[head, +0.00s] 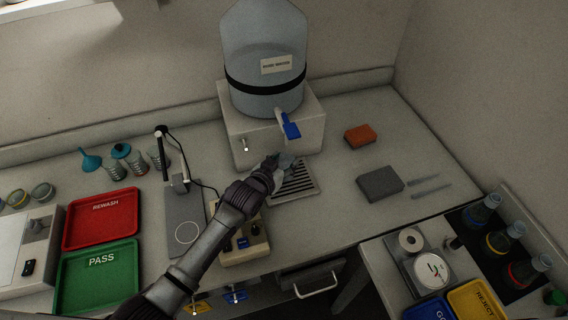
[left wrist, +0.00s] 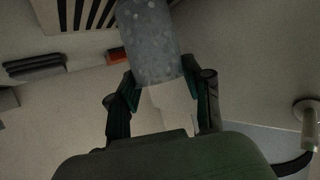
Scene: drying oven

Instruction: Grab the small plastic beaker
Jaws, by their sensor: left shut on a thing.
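The small plastic beaker (left wrist: 150,42) is a greyish, translucent cup with pale speckles in the left wrist view. My left gripper (left wrist: 160,88) is shut on it, with one dark finger on each side. In the head view the left gripper (head: 279,165) is at the front of the water dispenser, beside the drip grate (head: 296,184) and below the blue tap (head: 290,130). The beaker (head: 287,159) shows only as a small grey patch there, partly hidden by the gripper. I cannot tell whether it touches the grate. My right gripper is in neither view.
The water dispenser (head: 262,60) stands behind the gripper. Red (head: 101,218) and green (head: 97,277) trays lie left.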

